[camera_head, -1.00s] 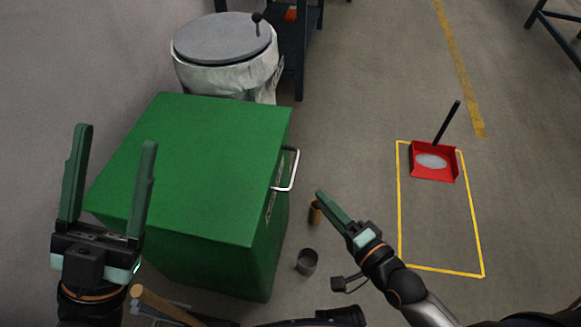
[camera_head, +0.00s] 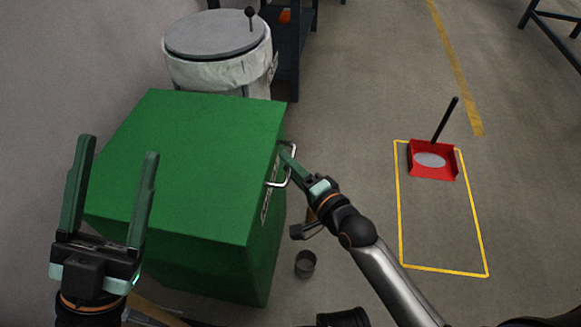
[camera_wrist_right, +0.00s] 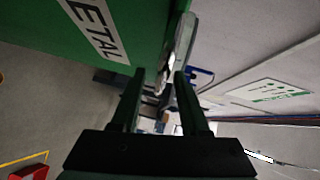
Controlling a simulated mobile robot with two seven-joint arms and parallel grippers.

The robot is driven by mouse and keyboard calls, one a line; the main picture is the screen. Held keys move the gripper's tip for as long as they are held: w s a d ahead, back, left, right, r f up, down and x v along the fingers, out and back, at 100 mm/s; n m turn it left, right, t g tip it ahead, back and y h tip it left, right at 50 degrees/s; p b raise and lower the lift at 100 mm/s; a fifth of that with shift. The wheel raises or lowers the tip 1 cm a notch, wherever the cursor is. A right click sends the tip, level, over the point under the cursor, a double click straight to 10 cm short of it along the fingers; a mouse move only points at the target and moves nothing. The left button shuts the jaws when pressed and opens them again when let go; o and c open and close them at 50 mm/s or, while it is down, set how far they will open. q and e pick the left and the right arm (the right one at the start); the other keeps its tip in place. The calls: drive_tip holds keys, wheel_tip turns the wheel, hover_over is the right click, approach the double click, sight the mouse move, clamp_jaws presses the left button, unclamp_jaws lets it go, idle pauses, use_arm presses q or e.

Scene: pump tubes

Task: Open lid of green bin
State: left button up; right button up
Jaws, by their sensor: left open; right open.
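The green bin (camera_head: 185,165) stands on the floor at left of centre in the head view, its flat lid (camera_head: 195,130) closed. A silver handle (camera_head: 294,151) sticks out from the lid's right side. My right gripper (camera_head: 286,157) is at this handle. In the right wrist view the open fingers (camera_wrist_right: 158,76) point along the bin's labelled side (camera_wrist_right: 95,30), and the handle (camera_wrist_right: 183,42) shows between or just beyond their tips. Contact cannot be told. My left gripper (camera_head: 112,155) is open and empty, raised at the left in front of the bin.
A grey-lidded drum (camera_head: 215,40) stands behind the bin. A small dark cup (camera_head: 305,263) is on the floor to its right. A red dustpan (camera_head: 432,160) lies in a yellow-outlined area (camera_head: 399,210) at the right. A wall is close on the left.

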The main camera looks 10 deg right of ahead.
clamp_jaws()
idle(0.3)
idle(1.1)
